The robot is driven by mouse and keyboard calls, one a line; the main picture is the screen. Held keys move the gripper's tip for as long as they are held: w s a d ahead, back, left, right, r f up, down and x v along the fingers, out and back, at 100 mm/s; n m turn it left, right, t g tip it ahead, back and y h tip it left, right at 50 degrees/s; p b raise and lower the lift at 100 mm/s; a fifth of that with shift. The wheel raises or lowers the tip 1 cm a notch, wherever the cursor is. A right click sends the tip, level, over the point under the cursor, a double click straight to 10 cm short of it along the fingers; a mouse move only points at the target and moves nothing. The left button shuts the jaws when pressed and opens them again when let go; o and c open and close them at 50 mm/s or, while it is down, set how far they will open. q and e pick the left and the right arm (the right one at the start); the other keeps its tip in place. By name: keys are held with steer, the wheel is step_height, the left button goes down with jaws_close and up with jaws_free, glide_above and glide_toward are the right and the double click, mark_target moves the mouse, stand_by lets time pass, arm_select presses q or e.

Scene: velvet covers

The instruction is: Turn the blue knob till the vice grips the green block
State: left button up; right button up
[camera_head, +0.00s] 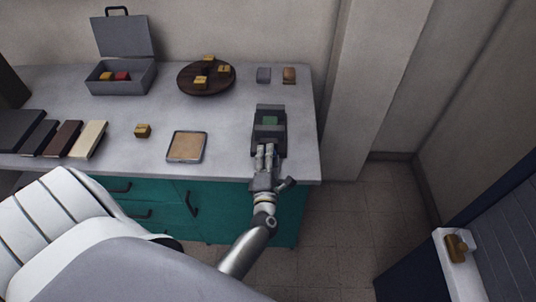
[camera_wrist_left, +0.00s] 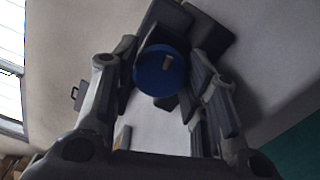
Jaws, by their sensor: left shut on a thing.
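The vice (camera_head: 270,138) is a dark grey block near the right end of the worktop, and the green block (camera_head: 270,120) sits in it between its jaws. The blue knob (camera_wrist_left: 162,72) is a round disc with a small pale mark, on the vice's near side. My left gripper (camera_head: 266,150) comes in from the front and is shut on the blue knob, with a finger on either side in the left wrist view. In the head view the fingers hide the knob. I cannot tell whether the jaws touch the green block. My right gripper is not in view.
A shallow tan tray (camera_head: 186,147) and a small yellow block (camera_head: 143,131) lie left of the vice. A round dark wooden board (camera_head: 206,78) with yellow pieces, an open grey box (camera_head: 121,78) and two small blocks stand behind. The worktop's right edge is close to the vice.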

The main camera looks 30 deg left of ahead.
arm_select(q)
steer(key=shift+m, duration=0.7)
steer(key=shift+f, duration=0.1)
steer(key=o, duration=1.1)
steer(key=shift+s, duration=0.1)
steer(key=shift+c, duration=0.2)
steer(key=shift+d, duration=0.1)
